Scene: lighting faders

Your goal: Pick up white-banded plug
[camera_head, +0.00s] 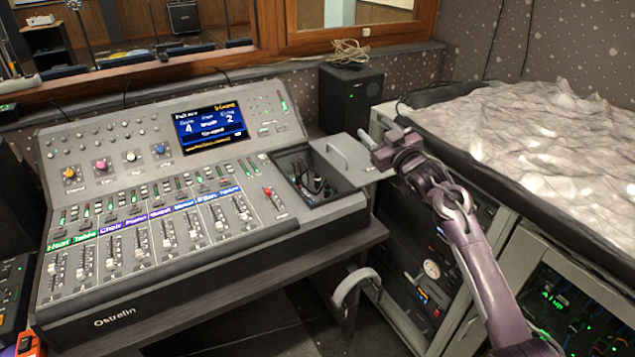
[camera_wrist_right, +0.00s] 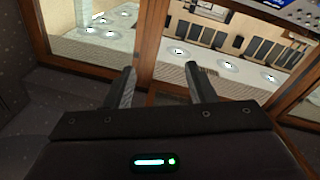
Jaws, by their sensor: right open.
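Several small plugs and cables (camera_head: 313,184) sit in the open compartment (camera_head: 325,196) at the right end of the lighting console. They are small and crowded, and I cannot tell which one has the white band. My right gripper (camera_head: 373,146) is to the right of the compartment, beside the grey lid with a handle (camera_head: 340,158). It is open and empty. In the right wrist view its two fingers (camera_wrist_right: 161,86) stand apart with nothing between them, facing the window; no plug shows there. My left gripper is not in view.
The console (camera_head: 250,235) has rows of faders and a lit screen (camera_head: 210,127). A black speaker (camera_head: 350,97) stands behind the compartment. Racks (camera_head: 425,262) and a grey rumpled surface (camera_head: 545,130) are on the right. A pale curved band (camera_head: 352,284) hangs below the console.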

